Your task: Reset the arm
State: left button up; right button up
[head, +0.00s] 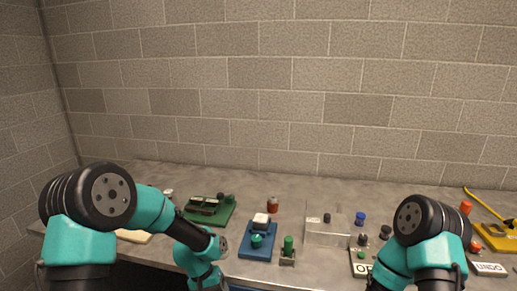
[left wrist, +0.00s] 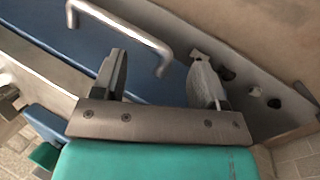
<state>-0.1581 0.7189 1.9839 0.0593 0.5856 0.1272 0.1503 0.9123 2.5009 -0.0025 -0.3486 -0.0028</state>
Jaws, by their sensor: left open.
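My left arm (head: 150,210) comes in from the left in the head view, bent down over the front of the table; its gripper is out of sight there. In the left wrist view my left gripper (left wrist: 160,82) is open, with its two fingers apart and nothing held between them. A silver bar handle (left wrist: 120,20) on a blue panel (left wrist: 60,45) lies beyond the fingers, apart from them as far as I can tell. My right arm (head: 425,235) is folded at the right of the head view, and its gripper is not visible.
The grey table (head: 330,185) holds a green board (head: 210,209), a blue block (head: 258,240), a green-topped part (head: 288,250), a metal box (head: 327,228), a red cylinder (head: 272,204), a yellow tool (head: 495,235) and an UNDO sign (head: 489,269). A brick wall (head: 300,80) stands behind.

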pick_arm(q)
jog(key=s+a+f+n+t, duration=0.1)
jog(key=s+a+f, duration=0.3)
jog(key=s+f, duration=0.4)
jog(key=s+a+f+n+t, duration=0.1)
jog(key=s+a+f, duration=0.4)
jog(key=s+f, duration=0.3)
jog(key=shift+s+t, duration=0.4)
jog(key=shift+s, duration=0.45)
